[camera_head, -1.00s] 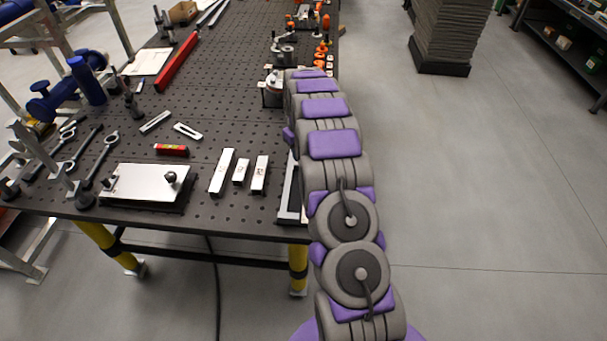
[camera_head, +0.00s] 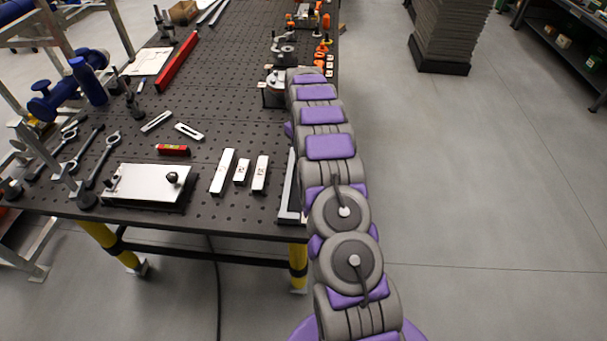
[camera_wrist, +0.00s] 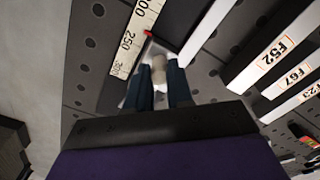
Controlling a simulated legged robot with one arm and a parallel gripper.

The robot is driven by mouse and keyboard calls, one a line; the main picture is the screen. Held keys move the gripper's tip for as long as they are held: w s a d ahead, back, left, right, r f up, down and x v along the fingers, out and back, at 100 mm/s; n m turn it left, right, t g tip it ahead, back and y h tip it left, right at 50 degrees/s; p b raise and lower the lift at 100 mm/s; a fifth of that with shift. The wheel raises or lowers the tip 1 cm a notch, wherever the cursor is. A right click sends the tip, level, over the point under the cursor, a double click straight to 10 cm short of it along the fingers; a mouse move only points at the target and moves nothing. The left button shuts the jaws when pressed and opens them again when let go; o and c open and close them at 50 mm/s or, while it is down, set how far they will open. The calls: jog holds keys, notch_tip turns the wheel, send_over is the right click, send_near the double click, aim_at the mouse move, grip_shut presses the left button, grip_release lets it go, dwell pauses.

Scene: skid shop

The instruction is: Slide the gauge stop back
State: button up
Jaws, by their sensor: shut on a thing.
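The gauge stop (camera_wrist: 158,72) shows in the wrist view as a pale, rounded knob on a light block beside a printed scale (camera_wrist: 125,45). A small red pointer (camera_wrist: 148,33) lies at the scale's edge, just past the 250 mark on its 200 side. My gripper (camera_wrist: 161,80) has its two dark blue fingers closed on either side of the knob. The fingers and palm hide the lower part of the stop. In the head view my arm hides the gripper and the stop; a light-edged angled piece (camera_head: 287,192) shows at its left.
Labelled pale bars (camera_head: 222,172) stand left of my arm, also seen at the right of the wrist view (camera_wrist: 270,50). A metal plate with a black knob (camera_head: 146,184) lies farther left. Clamps (camera_head: 283,48) stand toward the back. Open floor (camera_head: 480,190) is on the right.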

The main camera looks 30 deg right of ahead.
jog(key=shift+w+d, duration=0.1)
jog(key=shift+w, duration=0.05)
jog(key=shift+w+d+p, duration=0.6)
jog(key=shift+w, duration=0.25)
jog(key=o, duration=0.3)
jog(key=shift+w+d, duration=0.1)
jog(key=shift+w, duration=0.1)
jog(key=o, duration=0.6)
jog(key=shift+o, duration=0.2)
jog(key=shift+o, duration=0.9)
jog(key=shift+r, duration=0.1)
notch_tip(320, 180, up, 7)
jog(key=p, duration=0.2)
